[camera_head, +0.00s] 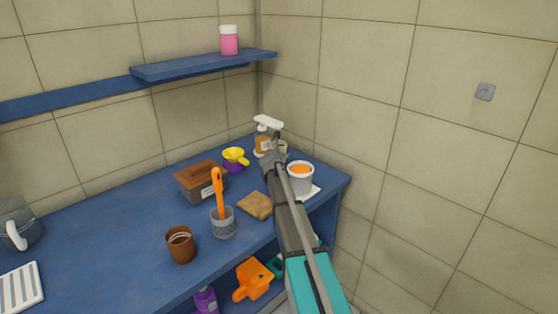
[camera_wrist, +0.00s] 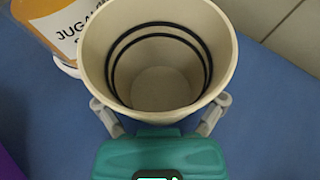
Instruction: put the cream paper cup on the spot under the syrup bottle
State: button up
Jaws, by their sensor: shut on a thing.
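The cream paper cup (camera_wrist: 160,88) fills the middle of the wrist view, seen from above into its open mouth, with dark rings inside. My gripper (camera_wrist: 160,116) is shut on it, one finger on each side. The syrup bottle (camera_wrist: 58,24), amber with a white label, stands close to the cup's upper left. In the head view the bottle (camera_head: 262,143) with its white pump top (camera_head: 268,122) is at the back corner of the blue counter. The cup (camera_head: 282,147) is mostly hidden there behind my gripper (camera_head: 276,153). The spot under the bottle is not clearly visible.
A white tub with orange contents (camera_head: 300,178) stands right of my arm. Walls close in behind the bottle.

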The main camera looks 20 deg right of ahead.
jog(key=shift+f, duration=0.1)
dwell(0.3)
jog(key=o, duration=0.7)
jog(key=p+v, duration=0.4)
jog(key=v, duration=0.8)
jog(key=shift+p, duration=0.35)
